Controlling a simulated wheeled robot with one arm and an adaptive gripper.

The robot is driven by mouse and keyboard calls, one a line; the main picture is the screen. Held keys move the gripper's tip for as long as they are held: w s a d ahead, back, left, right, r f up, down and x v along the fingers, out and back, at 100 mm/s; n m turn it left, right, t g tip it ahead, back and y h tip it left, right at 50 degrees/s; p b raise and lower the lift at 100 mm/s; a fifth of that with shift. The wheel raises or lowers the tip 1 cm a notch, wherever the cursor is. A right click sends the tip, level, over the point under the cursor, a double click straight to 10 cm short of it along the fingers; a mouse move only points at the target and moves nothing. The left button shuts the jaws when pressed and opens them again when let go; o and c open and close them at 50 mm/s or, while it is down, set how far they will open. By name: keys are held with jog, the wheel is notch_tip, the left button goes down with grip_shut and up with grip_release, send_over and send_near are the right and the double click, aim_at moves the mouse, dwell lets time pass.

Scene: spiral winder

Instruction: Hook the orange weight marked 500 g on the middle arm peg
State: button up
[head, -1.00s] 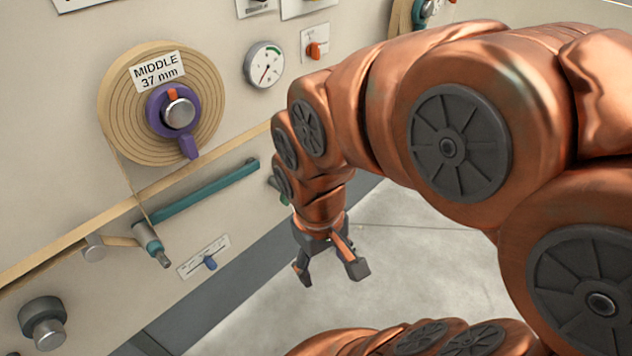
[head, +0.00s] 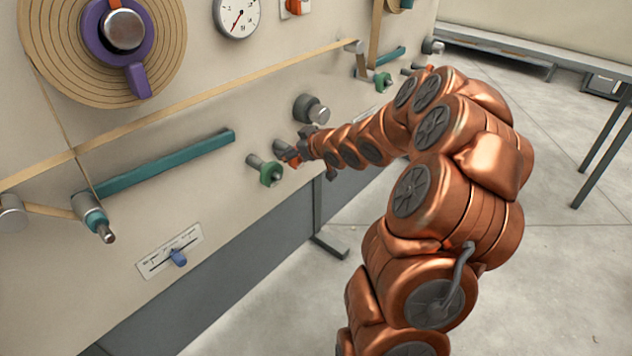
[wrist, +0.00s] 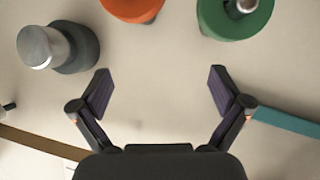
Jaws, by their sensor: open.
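The orange weight (wrist: 132,8) hangs in front of the panel, cut off by the top edge of the wrist view. In the head view only a little of it (head: 293,162) shows beside my gripper (head: 297,149). Its marking cannot be read. My gripper (wrist: 160,84) is open and empty, its fingers apart with bare panel between them. The orange weight lies beyond the fingertips in the wrist view. The middle arm (head: 165,165) is a teal bar on the panel. Its peg (head: 98,225), with a metal tip, carries no weight.
A green weight (head: 271,174) hangs on a peg beside the orange one; it also shows in the wrist view (wrist: 235,18). A grey roller knob (head: 310,109) juts out close to my gripper. A tan strip (head: 200,98) runs along the panel. A slider scale (head: 172,252) sits low.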

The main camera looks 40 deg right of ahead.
jog(key=s+d+f+n+t+y+b, duration=0.1)
jog(key=s+d+f+t+y+b, duration=0.15)
jog(key=d+f+t+b, duration=0.5)
jog(key=shift+w+a+f+g+y+b, duration=0.15)
jog(key=shift+w+a+g, duration=0.35)
jog(key=shift+w, duration=0.75)
jog(key=shift+w+a+f+g+y+b, duration=0.15)
jog(key=shift+w+a+g, duration=0.4)
jog(key=shift+w, duration=0.75)
jog(key=shift+w+a+f+g+y+b, duration=0.1)
jog(key=shift+w+a+f+g+y, duration=0.15)
jog(key=shift+w+a, duration=0.7)
jog(key=shift+w+d, duration=0.3)
jog(key=shift+w, duration=0.05)
jog(key=c, duration=1.8)
jog(key=shift+s, duration=0.1)
